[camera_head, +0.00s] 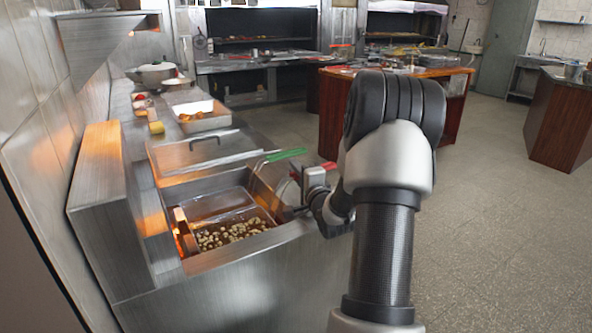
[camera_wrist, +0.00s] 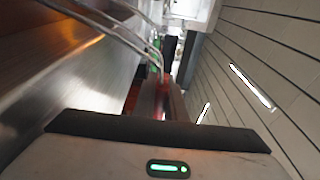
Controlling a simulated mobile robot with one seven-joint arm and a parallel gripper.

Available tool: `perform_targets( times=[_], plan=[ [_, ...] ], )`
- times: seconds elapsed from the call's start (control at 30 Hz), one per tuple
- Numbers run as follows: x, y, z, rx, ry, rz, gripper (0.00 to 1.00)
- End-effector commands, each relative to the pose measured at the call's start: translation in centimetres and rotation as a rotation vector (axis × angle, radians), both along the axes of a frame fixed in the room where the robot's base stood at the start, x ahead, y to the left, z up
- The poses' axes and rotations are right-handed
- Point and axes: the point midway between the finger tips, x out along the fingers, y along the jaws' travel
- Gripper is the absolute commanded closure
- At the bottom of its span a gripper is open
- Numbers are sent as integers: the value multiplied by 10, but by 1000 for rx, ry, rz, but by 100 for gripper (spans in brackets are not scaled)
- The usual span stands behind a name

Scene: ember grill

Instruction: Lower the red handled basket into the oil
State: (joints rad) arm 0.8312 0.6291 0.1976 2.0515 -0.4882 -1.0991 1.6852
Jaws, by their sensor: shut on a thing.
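The fryer (camera_head: 205,262) has a vat opening with wire baskets in it. The red handle (camera_head: 328,166) sticks out at the fryer's right side, and my gripper (camera_head: 305,183) is shut on it there. In the wrist view red shows between the blurred fingers of my gripper (camera_wrist: 162,98). The near basket (camera_head: 232,232) holds many small pale pieces of food over dark brown oil. My arm and gripper partly hide the join of red handle and basket, and I cannot tell how deep the basket sits.
A green handle (camera_head: 285,155) runs just behind the red one; green also shows close by in the wrist view (camera_wrist: 157,48). A metal lid (camera_head: 205,150) lies behind the vat. A tray of food (camera_head: 202,115) stands farther back. Open floor (camera_head: 480,220) lies to the right.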

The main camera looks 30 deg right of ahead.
Motion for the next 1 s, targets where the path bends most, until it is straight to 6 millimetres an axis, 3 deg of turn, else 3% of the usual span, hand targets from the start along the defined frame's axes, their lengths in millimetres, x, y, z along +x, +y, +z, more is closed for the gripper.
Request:
perform_targets(
  times=[0.4, 0.43, 0.57, 0.87, 1.0],
  plan=[
    [0, 0, -5, 1, -2, 0, 100],
    [0, 0, -4, 1, -3, 0, 86],
    [0, 0, -4, 1, -2, 0, 67],
    [-2, 0, -6, -1, 2, 0, 67],
    [-15, 3, -5, 1, 4, -1, 67]
  ],
)
